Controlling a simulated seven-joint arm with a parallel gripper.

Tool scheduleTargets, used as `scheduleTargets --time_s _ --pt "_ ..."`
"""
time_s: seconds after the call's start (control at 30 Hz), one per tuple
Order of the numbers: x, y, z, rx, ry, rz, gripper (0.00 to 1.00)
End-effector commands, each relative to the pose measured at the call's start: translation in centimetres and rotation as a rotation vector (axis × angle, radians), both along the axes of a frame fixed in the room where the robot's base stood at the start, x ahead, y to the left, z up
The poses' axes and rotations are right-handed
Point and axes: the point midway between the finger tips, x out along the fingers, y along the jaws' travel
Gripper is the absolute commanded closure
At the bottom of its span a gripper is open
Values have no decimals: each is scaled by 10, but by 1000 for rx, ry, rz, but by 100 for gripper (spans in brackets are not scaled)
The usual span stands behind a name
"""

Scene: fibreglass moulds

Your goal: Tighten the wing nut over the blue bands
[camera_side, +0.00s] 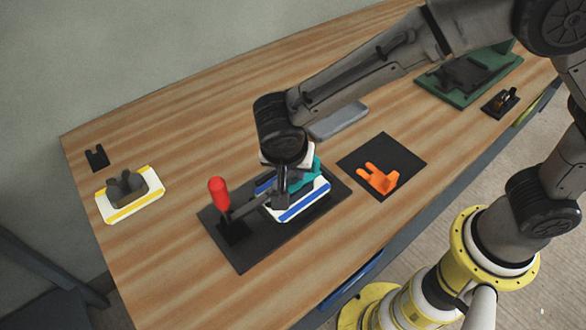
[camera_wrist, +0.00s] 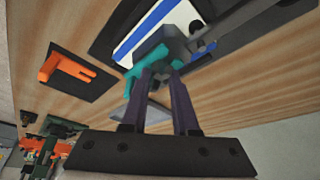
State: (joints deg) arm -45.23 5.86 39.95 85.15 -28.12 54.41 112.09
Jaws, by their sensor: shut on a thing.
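The blue-banded white mould (camera_side: 305,205) sits on a black base plate (camera_side: 243,262) in the middle of the bench. In the wrist view its blue and white bands (camera_wrist: 150,30) show beyond the fingers. A teal piece (camera_side: 312,170) lies on the mould, and it also shows in the wrist view (camera_wrist: 138,70). My gripper (camera_side: 281,200) points down over the blue bands. In the wrist view its fingers (camera_wrist: 161,72) close at a dark grey part (camera_wrist: 176,42) beside the teal piece. The wing nut is mostly hidden between the fingertips; its angle cannot be told.
A red-handled lever (camera_side: 218,192) stands just left of the mould. An orange forked piece (camera_side: 376,179) lies on a black mat (camera_side: 408,158) to the right. A yellow-banded mould (camera_side: 118,213) stands at left, a grey slab (camera_side: 338,121) behind, a green fixture (camera_side: 458,92) at the back right.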

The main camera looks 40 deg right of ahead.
Motion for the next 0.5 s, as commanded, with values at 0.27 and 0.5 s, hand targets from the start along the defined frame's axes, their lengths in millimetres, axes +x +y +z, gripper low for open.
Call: scheduleTargets --time_s 0.27,0.5 --pt "2 3 0 3 0 -236 100" --pt "2 3 0 4 1 -378 100"
